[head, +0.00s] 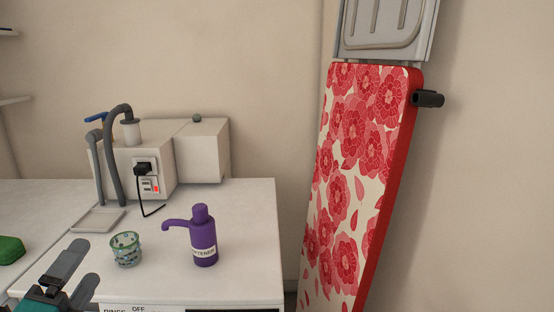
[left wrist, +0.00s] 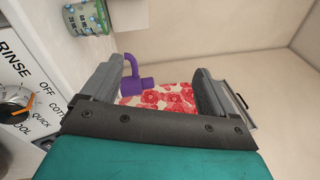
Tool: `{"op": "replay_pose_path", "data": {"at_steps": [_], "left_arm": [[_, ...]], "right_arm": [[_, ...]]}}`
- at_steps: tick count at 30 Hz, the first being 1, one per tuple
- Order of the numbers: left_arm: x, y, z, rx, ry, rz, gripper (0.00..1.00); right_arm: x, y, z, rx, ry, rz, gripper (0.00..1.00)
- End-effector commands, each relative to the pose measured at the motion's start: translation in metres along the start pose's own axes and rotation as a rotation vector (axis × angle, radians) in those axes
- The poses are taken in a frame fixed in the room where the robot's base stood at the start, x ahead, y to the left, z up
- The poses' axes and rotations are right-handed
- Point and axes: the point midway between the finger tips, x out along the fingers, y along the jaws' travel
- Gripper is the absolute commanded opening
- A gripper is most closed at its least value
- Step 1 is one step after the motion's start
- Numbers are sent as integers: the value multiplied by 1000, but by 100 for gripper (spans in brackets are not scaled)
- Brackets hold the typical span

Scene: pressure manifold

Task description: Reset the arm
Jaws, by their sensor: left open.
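My left gripper (head: 68,277) is at the lower left of the head view, near the front edge of the white counter. Its two grey fingers are apart with nothing between them. The open fingers also show in the left wrist view (left wrist: 162,85). Past them appear a purple pump bottle (left wrist: 137,78) and a red floral ironing board. In the head view the purple bottle (head: 203,238) stands upright on the counter, to the right of the gripper and apart from it. My right gripper is not in view.
A patterned glass (head: 126,250) stands between the gripper and bottle. A white device with a grey hose (head: 150,165) and black plug is behind. A green sponge-like block (head: 10,250) lies at left. The ironing board (head: 350,180) leans on the wall. A dial (left wrist: 15,104) is on the front panel.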

Motion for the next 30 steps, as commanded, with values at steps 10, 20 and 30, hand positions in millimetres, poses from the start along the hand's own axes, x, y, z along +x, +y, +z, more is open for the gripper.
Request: {"op": "replay_pose_path", "data": {"at_steps": [10, 20, 30], "left_arm": [[-88, 103, -30, -853, -516, 565, 88], [-179, 136, -106, -1213, -779, 1045, 88], [-230, 131, -157, -1343, -879, 1333, 88]], "right_arm": [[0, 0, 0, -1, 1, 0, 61], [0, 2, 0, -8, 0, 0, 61], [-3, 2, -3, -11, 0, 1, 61]]}}
